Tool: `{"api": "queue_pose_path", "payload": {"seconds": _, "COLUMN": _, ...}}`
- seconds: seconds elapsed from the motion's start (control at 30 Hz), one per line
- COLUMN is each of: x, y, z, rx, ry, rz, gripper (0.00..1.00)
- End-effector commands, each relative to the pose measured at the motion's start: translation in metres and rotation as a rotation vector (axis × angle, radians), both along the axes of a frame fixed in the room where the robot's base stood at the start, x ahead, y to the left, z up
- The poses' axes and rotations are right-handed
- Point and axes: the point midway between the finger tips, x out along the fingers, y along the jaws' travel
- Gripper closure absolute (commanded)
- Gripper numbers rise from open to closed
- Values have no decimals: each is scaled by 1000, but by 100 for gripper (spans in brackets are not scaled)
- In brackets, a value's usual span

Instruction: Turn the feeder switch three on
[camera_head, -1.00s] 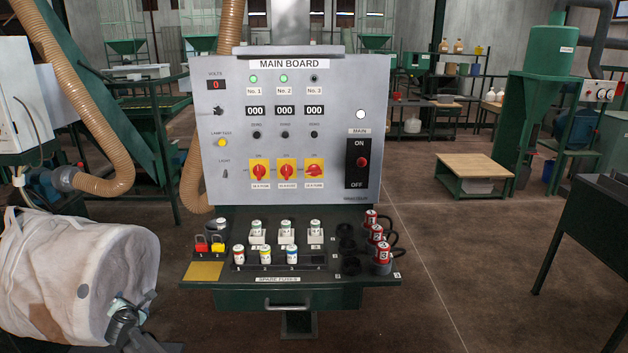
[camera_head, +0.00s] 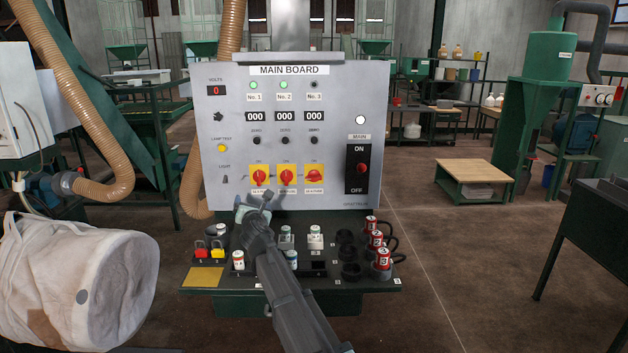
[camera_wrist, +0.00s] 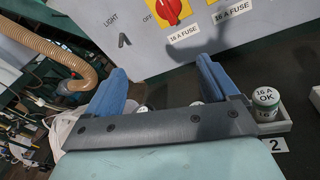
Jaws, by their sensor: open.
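The number three feeder switch (camera_head: 314,175) is the rightmost red knob on a yellow plate on the main board. Its handle lies crosswise, unlike the upright handles of switch one (camera_head: 260,175) and switch two (camera_head: 287,175). My gripper (camera_head: 254,208) is in front of the board's lower edge, below switch one and left of switch three. In the wrist view my gripper (camera_wrist: 162,72) has its blue fingers apart with nothing held between them. Switch one (camera_wrist: 172,10) shows at the top of that view; switch three is not visible there.
Lamps No. 1 (camera_head: 253,85) and No. 2 (camera_head: 284,85) are green; lamp No. 3 (camera_head: 314,85) is dark. The main switch (camera_head: 361,168) is at right. Fuses and red plugs (camera_head: 376,240) crowd the shelf below. A white bulk bag (camera_head: 85,280) hangs at left.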

Motion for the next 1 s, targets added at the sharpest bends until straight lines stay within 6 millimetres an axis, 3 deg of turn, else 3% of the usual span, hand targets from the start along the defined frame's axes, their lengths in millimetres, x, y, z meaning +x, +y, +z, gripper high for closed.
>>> {"api": "queue_pose_path", "payload": {"seconds": 0.03, "x": 2, "y": -34, "z": 4, "rx": -44, "ry": -19, "rz": -31, "gripper": 13}}
{"api": "queue_pose_path", "payload": {"seconds": 0.2, "x": 9, "y": -121, "z": 15, "rx": -200, "ry": -71, "rz": -116, "gripper": 13}}
{"api": "queue_pose_path", "payload": {"seconds": 0.4, "x": 10, "y": -182, "z": 23, "rx": -319, "ry": -101, "rz": -177, "gripper": 13}}
{"api": "queue_pose_path", "payload": {"seconds": 0.53, "x": 10, "y": -197, "z": 25, "rx": -353, "ry": -107, "rz": -192, "gripper": 13}}
{"api": "queue_pose_path", "payload": {"seconds": 0.73, "x": 19, "y": -199, "z": 26, "rx": -358, "ry": -108, "rz": -195, "gripper": 13}}
{"api": "queue_pose_path", "payload": {"seconds": 1.0, "x": 52, "y": -198, "z": 26, "rx": -357, "ry": -107, "rz": -195, "gripper": 13}}
